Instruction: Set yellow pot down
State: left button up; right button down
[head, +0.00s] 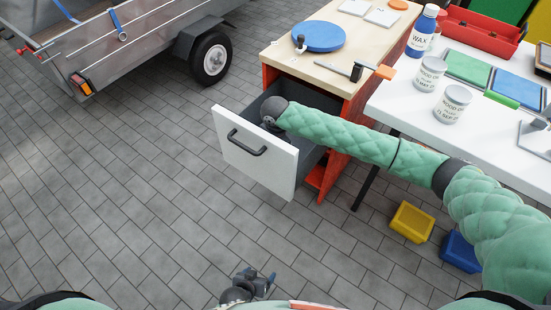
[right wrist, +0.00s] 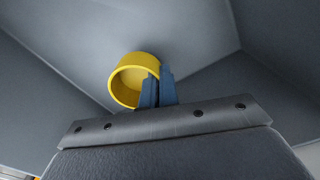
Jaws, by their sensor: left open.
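The yellow pot (right wrist: 134,78) shows in the right wrist view, its open mouth facing the camera. The blue fingers of my right gripper (right wrist: 157,88) are close together at the right side of its rim, one finger overlapping the rim, and look shut on its wall. Grey drawer walls surround it; I cannot tell whether the pot touches the drawer floor. In the head view my right arm reaches into the open drawer (head: 257,152), and its fingers and the pot are hidden. My left gripper (head: 262,277) is open and empty at the bottom centre, over the paving.
The wooden cabinet top (head: 284,57) above the drawer holds a blue disc (head: 319,36) and a hammer (head: 356,71). A white table (head: 479,124) with cans stands at right. Yellow (head: 411,222) and blue (head: 459,251) bins sit on the floor.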

jog(key=shift+f, duration=1.9)
jog(key=c, duration=1.7)
grip_release()
jog(key=shift+f, duration=0.1)
notch_tip(320, 180, up, 12)
jog(key=shift+r, duration=0.15)
